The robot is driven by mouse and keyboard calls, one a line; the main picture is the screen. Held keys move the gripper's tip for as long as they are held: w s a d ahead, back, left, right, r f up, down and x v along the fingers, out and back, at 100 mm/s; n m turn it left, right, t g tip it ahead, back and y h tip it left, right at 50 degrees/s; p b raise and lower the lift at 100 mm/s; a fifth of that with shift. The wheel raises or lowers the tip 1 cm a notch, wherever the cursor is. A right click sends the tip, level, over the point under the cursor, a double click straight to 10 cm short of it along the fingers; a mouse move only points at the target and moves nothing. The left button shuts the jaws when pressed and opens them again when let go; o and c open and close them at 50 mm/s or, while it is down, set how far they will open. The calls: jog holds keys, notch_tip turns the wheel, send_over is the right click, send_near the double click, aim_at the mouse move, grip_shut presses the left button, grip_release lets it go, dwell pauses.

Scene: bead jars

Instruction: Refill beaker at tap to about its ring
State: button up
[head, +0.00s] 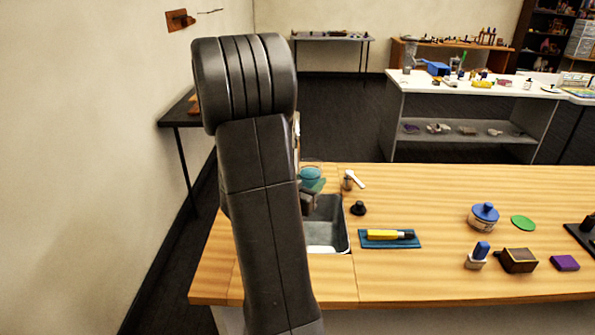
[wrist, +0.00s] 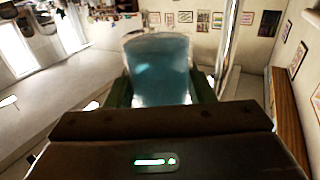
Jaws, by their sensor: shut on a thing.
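My gripper (head: 313,188) is shut on a clear beaker (head: 310,174) with blue-teal content, above the far end of the sink (head: 322,236). In the wrist view the beaker (wrist: 160,68) stands between my green fingers and looks roughly upright. Blue fills most of its visible wall; I cannot make out the ring or the exact level. The tap (wrist: 229,48) shows in the wrist view as a shiny upright pipe just right of the beaker. Its outlet is not visible. In the head view my arm hides most of the tap and part of the sink.
Right of the sink are a small cup with a white spoon (head: 354,180), a black knob-like item (head: 358,208) and a yellow tool on a blue mat (head: 390,239). Farther right stand a blue-lidded jar (head: 484,217) and small boxes. The wooden counter's (head: 430,190) back middle is clear.

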aim_at(315, 182)
jog(key=shift+s+d+r, duration=0.3)
jog(key=shift+s+r, duration=0.05)
jog(key=shift+s, duration=0.35)
jog(key=shift+s+d+r, duration=0.25)
jog(key=shift+s+r, duration=0.05)
jog(key=shift+s, duration=0.4)
